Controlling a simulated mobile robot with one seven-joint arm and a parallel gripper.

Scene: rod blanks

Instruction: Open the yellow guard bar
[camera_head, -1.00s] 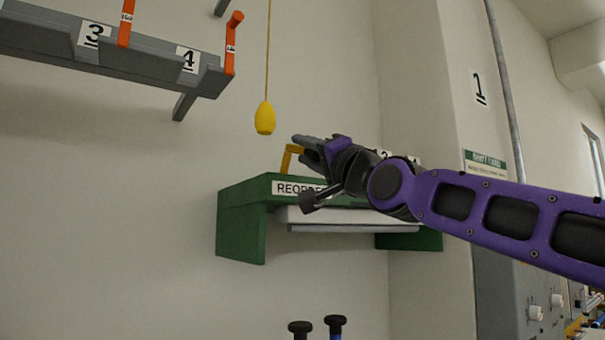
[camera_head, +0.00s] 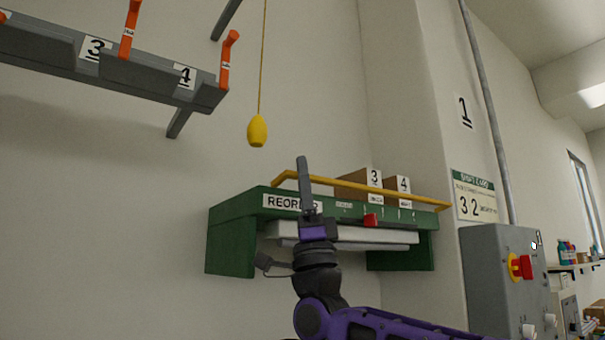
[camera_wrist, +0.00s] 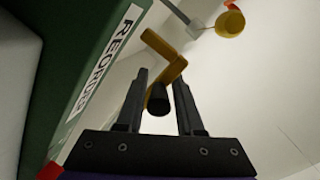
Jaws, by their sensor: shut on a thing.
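The yellow guard bar (camera_head: 400,195) runs along the front of the green shelf (camera_head: 232,245), in front of two brown boxes. Its left end bends down to the shelf top. My gripper (camera_head: 303,165) points upward in front of the bar's left part and covers a piece of it. In the wrist view, the bar (camera_wrist: 166,44) bends in between my fingers (camera_wrist: 161,85), and its dark round end lies between them. My gripper is shut on the bar. The exact contact of the fingers is hard to see.
A yellow pull weight (camera_head: 257,131) hangs on a cord above left. A grey rack (camera_head: 145,76) with orange hooks is at the upper left. Boxes 3 (camera_head: 352,190) and 4 (camera_head: 397,191) stand on the shelf. A grey control cabinet (camera_head: 490,270) stands at the right.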

